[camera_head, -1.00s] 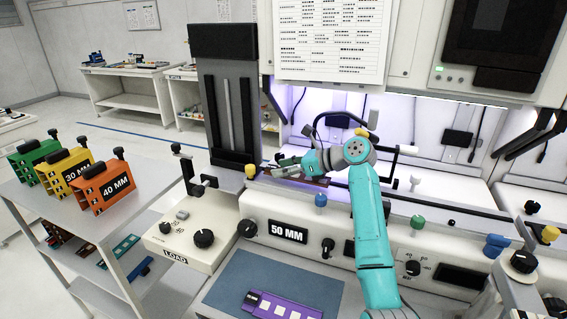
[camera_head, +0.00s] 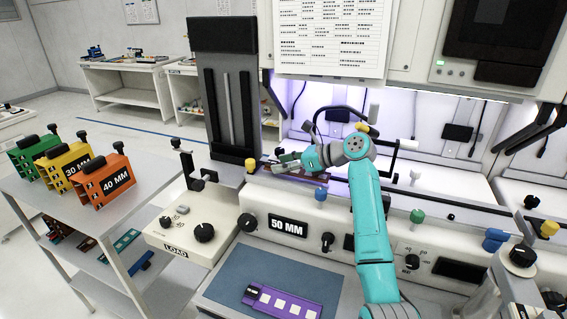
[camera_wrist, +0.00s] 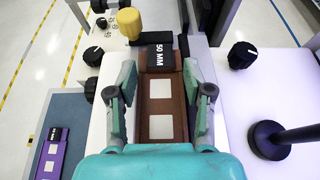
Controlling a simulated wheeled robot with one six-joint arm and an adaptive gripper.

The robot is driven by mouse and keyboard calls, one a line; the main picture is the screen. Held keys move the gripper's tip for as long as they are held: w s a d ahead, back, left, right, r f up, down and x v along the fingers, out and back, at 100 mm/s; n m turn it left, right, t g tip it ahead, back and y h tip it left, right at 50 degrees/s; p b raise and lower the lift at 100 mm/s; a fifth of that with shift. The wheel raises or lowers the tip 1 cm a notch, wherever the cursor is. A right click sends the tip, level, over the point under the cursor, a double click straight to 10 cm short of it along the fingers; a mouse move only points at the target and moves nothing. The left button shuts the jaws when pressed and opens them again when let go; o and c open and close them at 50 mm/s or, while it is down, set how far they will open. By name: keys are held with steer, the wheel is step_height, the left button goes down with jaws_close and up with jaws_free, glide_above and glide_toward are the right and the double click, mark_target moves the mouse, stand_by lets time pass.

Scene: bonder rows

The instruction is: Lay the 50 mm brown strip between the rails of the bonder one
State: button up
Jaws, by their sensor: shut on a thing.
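The brown strip (camera_wrist: 161,104) with pale square pads and a black 50 MM end tab (camera_wrist: 161,58) lies lengthwise between my fingers in the wrist view. My gripper (camera_wrist: 159,88) is shut on it, one finger along each long side. In the head view my gripper (camera_head: 287,162) is at the left end of the bonder's deck, beside the dark column, and the strip shows only partly as a dark brown piece (camera_head: 312,178). Bonder one (camera_head: 322,226) has a front panel reading 50 MM. The rails are hard to make out, and I cannot tell whether the strip touches them.
A yellow knob (camera_wrist: 129,22) stands just beyond the strip's tab. A black-knobbed post (camera_wrist: 268,138) stands to the right. A purple strip (camera_head: 283,302) lies on the blue mat (camera_head: 240,270). A cart (camera_head: 70,205) with coloured magazines stands at left.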

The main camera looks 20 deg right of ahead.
steer(key=shift+f, duration=0.75)
steer(key=shift+f, duration=0.1)
stand_by(0.7)
steer(key=o, duration=1.3)
step_height(320, 180, up, 10)
stand_by(0.8)
steer(key=shift+s+a, duration=0.1)
